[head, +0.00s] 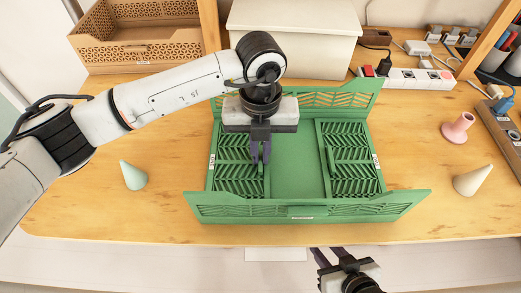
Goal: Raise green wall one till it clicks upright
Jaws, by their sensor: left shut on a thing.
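A green folding crate (294,160) stands on the wooden table. Its back wall (335,98) and front wall (250,207) are raised. Two slatted side walls, the left one (235,180) and the right one (352,160), lie folded flat inside it; I cannot tell from labels which is wall one. My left gripper (260,158) points down and is shut on the inner edge of the left side wall, where its fingers partly hide the grip. My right gripper (326,256) is empty, fingers apart, in front of the table's front edge.
Behind are a brown perforated crate (135,42), a cream box (292,40) and a power strip (412,78).

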